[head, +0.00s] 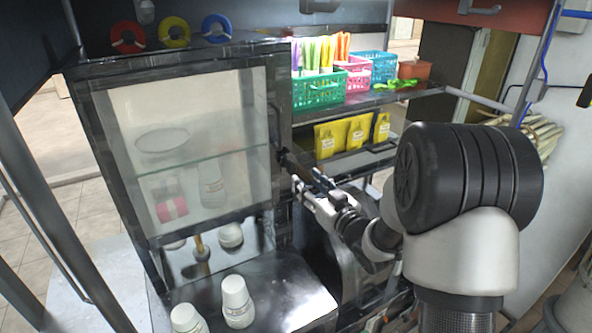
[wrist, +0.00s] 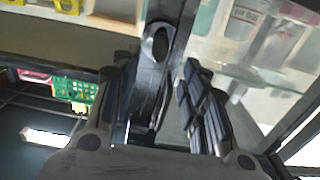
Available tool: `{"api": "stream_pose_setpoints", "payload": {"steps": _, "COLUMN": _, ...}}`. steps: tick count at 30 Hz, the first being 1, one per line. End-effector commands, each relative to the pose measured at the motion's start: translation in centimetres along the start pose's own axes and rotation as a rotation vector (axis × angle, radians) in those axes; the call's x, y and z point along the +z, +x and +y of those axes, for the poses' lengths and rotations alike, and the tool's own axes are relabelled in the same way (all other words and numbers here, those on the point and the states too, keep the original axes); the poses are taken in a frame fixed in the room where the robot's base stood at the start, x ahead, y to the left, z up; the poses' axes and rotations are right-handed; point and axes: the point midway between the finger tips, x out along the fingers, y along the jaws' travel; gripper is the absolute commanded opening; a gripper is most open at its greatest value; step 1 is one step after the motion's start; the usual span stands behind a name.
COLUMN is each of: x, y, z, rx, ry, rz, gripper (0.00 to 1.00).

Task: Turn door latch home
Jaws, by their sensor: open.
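The glass-fronted cabinet door (head: 185,150) looks closed in its dark frame. The latch (wrist: 157,45) is a dark piece with a rounded end at the door's edge, seen in the wrist view. In the head view it is small, dark and partly hidden by my gripper (head: 294,173). My gripper is at the right edge of the door. In the wrist view its open fingers (wrist: 152,85) stand on either side of the dark latch part. I cannot tell whether either finger touches it.
Shelves right of the cabinet hold a green basket (head: 319,91), a pink basket (head: 356,76) and yellow packs (head: 345,133). White containers (head: 237,300) stand on the metal counter (head: 285,290) below the door. Tape rolls (head: 173,32) lie on the cabinet top.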

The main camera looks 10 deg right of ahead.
Motion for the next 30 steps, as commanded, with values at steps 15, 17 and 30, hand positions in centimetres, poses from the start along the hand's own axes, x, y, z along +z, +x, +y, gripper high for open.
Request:
{"api": "stream_pose_setpoints", "payload": {"steps": 15, "x": 0.0, "y": 7.3, "z": 0.0, "rx": 0.0, "ry": 0.0, "rz": 0.0, "gripper": 0.41}}
{"api": "stream_pose_setpoints", "payload": {"steps": 17, "x": 0.0, "y": 7.4, "z": 0.0, "rx": 0.001, "ry": 0.001, "rz": 0.0, "gripper": 0.41}}
{"api": "stream_pose_setpoints", "payload": {"steps": 30, "x": 0.0, "y": 7.4, "z": 0.0, "rx": 0.001, "ry": 0.001, "rz": -0.001, "gripper": 0.27}}
